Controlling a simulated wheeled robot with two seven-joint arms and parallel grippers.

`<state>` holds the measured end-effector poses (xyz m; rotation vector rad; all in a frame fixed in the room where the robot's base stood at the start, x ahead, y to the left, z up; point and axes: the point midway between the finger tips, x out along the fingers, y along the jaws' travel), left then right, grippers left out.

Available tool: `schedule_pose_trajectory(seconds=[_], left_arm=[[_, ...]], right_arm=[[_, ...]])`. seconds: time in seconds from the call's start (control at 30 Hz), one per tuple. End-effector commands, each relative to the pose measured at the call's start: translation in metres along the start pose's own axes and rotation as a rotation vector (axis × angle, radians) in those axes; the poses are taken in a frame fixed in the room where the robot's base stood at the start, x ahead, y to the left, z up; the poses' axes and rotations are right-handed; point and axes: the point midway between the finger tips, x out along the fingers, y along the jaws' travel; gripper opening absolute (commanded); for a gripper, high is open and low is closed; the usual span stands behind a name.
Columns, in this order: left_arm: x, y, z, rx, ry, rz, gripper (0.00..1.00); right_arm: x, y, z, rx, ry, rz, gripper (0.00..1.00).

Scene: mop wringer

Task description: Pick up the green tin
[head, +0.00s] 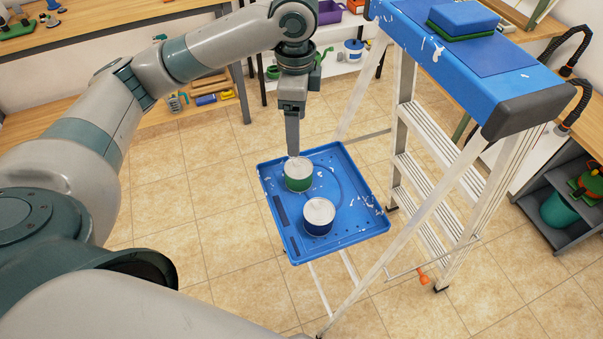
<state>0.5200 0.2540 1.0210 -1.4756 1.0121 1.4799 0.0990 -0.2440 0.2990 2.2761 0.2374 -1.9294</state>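The green tin (299,178) has a pale top and stands upright on the blue tray (363,220) of the stepladder. A blue tin (318,224) with a similar pale top stands on the same tray, just nearer and to the right. My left gripper (293,154) points straight down over the green tin, its tip at the tin's far rim in the picture. Its fingers are seen edge-on, one behind the other, so their gap is hidden. I cannot tell whether they touch the tin. My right gripper is not in view.
The stepladder (402,150) rises right of the tray, with a blue sponge (463,17) on its blue top. White splashes mark the tray. Shelves with tools and boxes stand along the back. A grey shelf unit (560,205) is at the right.

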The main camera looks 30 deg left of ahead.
Motion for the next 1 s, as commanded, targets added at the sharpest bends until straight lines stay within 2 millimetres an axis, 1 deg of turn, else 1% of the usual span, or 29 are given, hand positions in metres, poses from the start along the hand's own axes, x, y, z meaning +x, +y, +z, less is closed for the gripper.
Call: schedule_pose_trajectory(seconds=[0.3, 0.47, 0.57, 0.8, 1.0], left_arm=[[0.000, 0.000, 0.000, 0.000, 0.000, 0.000, 0.76], [0.010, 0.000, 0.000, 0.000, -0.002, 0.002, 0.76], [0.023, 0.001, 0.000, -0.001, -0.001, 0.002, 0.76], [0.065, 0.001, 0.000, -0.002, -0.002, 0.004, 0.76], [0.099, 0.001, 0.000, -0.001, -0.002, 0.002, 0.76]], right_arm=[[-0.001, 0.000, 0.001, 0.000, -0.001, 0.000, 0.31], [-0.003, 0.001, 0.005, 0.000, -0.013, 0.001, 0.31], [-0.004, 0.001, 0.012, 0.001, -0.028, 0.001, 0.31], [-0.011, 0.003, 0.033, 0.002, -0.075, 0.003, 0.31], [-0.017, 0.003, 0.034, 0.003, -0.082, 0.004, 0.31]])
